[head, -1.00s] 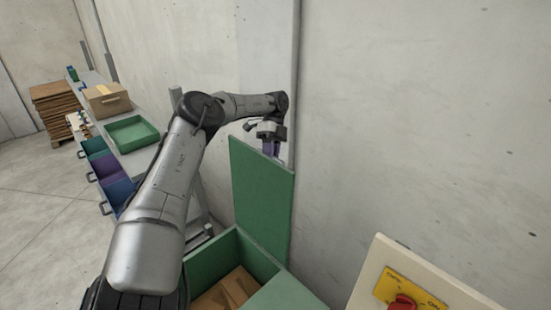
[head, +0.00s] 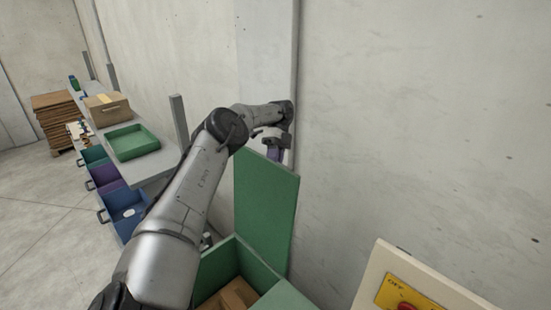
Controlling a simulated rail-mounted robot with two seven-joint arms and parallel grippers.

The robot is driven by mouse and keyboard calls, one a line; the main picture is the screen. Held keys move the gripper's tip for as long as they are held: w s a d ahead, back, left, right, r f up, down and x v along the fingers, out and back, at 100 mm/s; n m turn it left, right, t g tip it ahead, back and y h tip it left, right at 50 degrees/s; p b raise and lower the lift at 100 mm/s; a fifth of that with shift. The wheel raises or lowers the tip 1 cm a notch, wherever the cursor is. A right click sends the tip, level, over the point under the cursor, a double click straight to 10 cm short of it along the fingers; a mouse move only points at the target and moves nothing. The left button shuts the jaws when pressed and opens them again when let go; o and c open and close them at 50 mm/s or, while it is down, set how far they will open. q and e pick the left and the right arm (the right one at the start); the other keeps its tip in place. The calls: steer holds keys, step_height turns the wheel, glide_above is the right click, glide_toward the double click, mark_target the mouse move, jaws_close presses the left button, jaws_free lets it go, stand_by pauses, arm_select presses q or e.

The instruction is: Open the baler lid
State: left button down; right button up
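The green baler lid (head: 265,207) stands upright, close to the concrete wall. Below it the green baler box (head: 215,265) is open at the top, with brown cardboard (head: 236,296) inside. My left gripper (head: 275,155) is at the lid's top edge, partly behind it. Its fingers are mostly hidden by the lid, so I cannot tell whether they are open or shut. My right gripper is not in view.
A cream control panel with a yellow plate (head: 408,295) and red knob is at the lower right. At the left are a grey bench with a green tray (head: 131,142), a cardboard box (head: 107,109), coloured drawers (head: 122,212) and stacked brown boards (head: 58,120). The wall is close behind the lid.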

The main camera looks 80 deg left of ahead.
arm_select(q)
steer(key=c, duration=1.5)
jaws_free()
steer(key=shift+s+f, duration=0.15)
steer(key=shift+f, duration=0.2)
steer(key=shift+o, duration=0.7)
steer(key=shift+s+d+f, duration=0.1)
steer(key=shift+s, duration=0.05)
steer(key=shift+o, duration=1.3)
steer(key=shift+w+r, duration=0.2)
steer(key=shift+r, duration=0.1)
